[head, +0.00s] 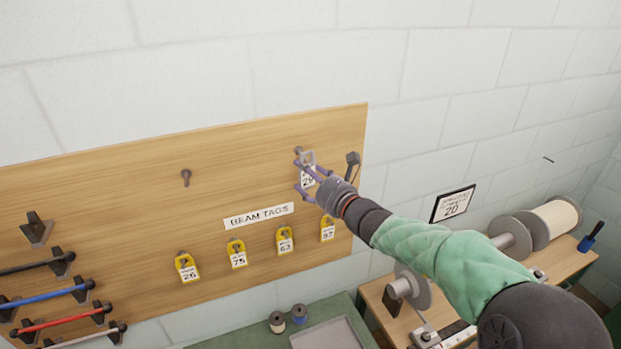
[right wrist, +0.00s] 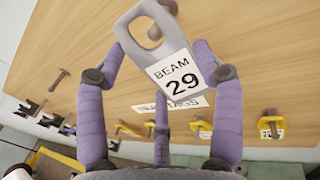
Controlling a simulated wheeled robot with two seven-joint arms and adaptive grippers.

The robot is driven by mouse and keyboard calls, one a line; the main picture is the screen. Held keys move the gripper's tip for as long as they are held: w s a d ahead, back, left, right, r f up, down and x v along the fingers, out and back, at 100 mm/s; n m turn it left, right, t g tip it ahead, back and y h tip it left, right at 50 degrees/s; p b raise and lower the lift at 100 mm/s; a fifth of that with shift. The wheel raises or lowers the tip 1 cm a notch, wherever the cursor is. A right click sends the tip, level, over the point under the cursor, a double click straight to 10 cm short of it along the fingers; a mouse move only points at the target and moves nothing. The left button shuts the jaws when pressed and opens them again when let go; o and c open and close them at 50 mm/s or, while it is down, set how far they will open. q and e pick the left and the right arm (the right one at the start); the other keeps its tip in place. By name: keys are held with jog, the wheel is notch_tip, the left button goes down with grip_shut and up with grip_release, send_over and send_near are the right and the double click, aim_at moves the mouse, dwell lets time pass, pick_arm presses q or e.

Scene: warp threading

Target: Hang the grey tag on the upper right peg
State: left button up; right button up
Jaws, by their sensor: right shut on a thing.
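The grey tag (right wrist: 128,38), with a white "BEAM 29" label and a hole near its top, is held between the purple fingers of my right gripper (right wrist: 163,62). The head view shows the tag (head: 308,160) and the right gripper (head: 309,176) close to the board's upper right. The upper right peg (head: 298,150) shows just beside the tag's top. In the right wrist view the peg (right wrist: 169,6) appears at the tag's top edge, outside its hole. I cannot tell whether they touch. My left gripper is not in view.
The wooden board (head: 120,165) carries another upper peg (head: 186,177), empty, and several yellow tags on lower pegs below the "BEAM TAGS" sign (head: 258,216). A dark fixture (head: 352,160) sits at the board's right edge, near my gripper. Racked coloured rods are at left.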

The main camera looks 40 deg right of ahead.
aim_at(308, 176)
jog(key=w, duration=0.1)
jog(key=w+f, duration=0.1)
jog(key=w+d+b, duration=0.1)
jog(key=shift+w+f, duration=0.15)
jog(key=shift+w, duration=0.1)
jog(key=shift+w+d+b, duration=0.1)
jog(key=shift+b, duration=0.25)
dwell(0.4)
dwell(0.4)
jog(key=o, duration=1)
jog(key=s, duration=1.2)
jog(key=shift+a, duration=0.25)
